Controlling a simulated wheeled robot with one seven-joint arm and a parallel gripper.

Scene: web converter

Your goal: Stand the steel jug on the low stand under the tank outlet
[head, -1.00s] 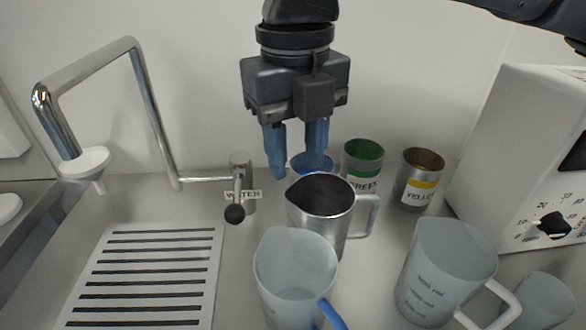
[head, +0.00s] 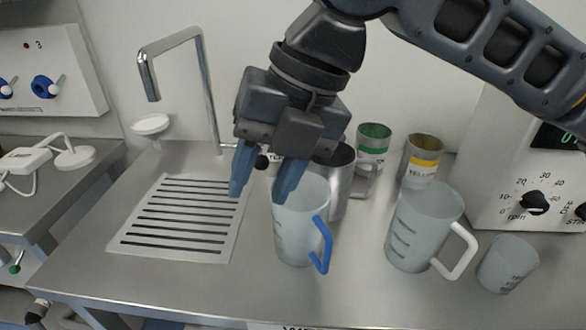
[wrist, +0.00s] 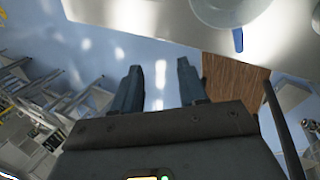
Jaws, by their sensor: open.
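The steel jug (head: 341,188) stands upright on the steel bench in the head view. It is partly hidden by my gripper and a clear jug with a blue handle (head: 301,232); its handle points right. My gripper (head: 260,190) is open and empty, fingers down, in front of and left of the steel jug in the picture, apart from it. In the wrist view the open fingers (wrist: 158,68) have nothing between them, with blue floor behind. I cannot make out a tank outlet or low stand in either view.
A slotted drain plate (head: 180,253) lies below a bent metal tap (head: 211,95). A clear jug with a white handle (head: 421,230) and a small clear beaker (head: 508,264) stand at right. Green (head: 373,146) and yellow (head: 421,160) cups stand behind, beside a white dial machine (head: 500,190).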

